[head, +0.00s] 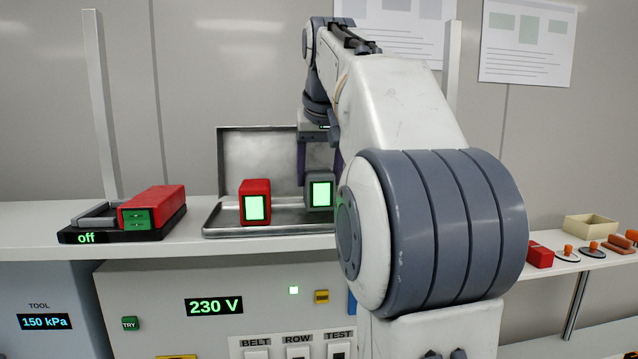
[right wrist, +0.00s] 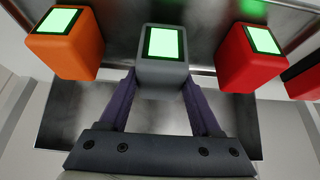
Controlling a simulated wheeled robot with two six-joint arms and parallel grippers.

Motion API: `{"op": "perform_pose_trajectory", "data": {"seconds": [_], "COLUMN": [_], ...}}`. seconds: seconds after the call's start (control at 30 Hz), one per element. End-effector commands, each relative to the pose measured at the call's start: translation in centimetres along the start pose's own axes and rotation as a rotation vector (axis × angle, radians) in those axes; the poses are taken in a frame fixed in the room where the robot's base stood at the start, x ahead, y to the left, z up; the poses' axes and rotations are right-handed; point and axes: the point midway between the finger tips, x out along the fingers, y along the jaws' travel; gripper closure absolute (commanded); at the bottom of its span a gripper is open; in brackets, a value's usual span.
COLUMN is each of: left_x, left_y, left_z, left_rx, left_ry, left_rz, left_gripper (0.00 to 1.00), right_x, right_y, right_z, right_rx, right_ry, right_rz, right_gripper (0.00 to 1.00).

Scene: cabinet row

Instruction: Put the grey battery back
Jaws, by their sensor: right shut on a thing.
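The grey battery (head: 321,191) has a lit green screen and is upright at the open metal case (head: 268,231), right of a red battery (head: 255,201). My right gripper (head: 319,165) points down from above and is shut on it. In the right wrist view the grey battery (right wrist: 163,73) is between the two purple fingers, with an orange battery (right wrist: 65,45) on one side and a red battery (right wrist: 250,62) on the other. I cannot tell whether its base touches the case floor. My right arm hides the case's right part in the head view. My left gripper is not in view.
A black charger (head: 120,234) reading "off" holds a red pack (head: 152,206) at the shelf's left. The raised case lid (head: 255,145) stands behind the batteries. A cabinet (head: 190,280) reading 230 V is below. A lower right shelf holds a beige box (head: 590,228) and small items.

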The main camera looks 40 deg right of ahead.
Motion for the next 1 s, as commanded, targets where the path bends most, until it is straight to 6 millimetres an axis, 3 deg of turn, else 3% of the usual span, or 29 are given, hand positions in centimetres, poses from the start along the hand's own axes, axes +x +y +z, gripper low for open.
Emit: {"op": "perform_pose_trajectory", "data": {"seconds": [0.17, 0.57, 0.6, 0.63, 1.0], "left_x": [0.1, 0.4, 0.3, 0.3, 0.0], "left_y": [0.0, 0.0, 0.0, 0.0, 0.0], "left_z": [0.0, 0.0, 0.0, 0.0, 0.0], "left_rx": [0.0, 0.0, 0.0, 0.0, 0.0], "left_ry": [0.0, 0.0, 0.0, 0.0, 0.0], "left_rz": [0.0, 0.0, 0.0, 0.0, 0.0], "left_gripper": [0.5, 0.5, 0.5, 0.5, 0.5], "right_x": [1.2, 1.7, 1.6, 1.6, 1.3], "right_y": [0.0, 0.0, 0.0, 0.0, 0.0], "right_z": [0.7, 1.0, 0.9, 0.9, 0.8], "right_rx": [0.001, 0.0, 0.0, 0.0, 0.0], "right_ry": [0.003, 0.003, 0.001, 0.001, 0.001], "right_rz": [0.0, 0.0, 0.0, 0.0, 0.0], "right_gripper": [1.0, 1.0, 0.2, 0.09, 0.05]}}
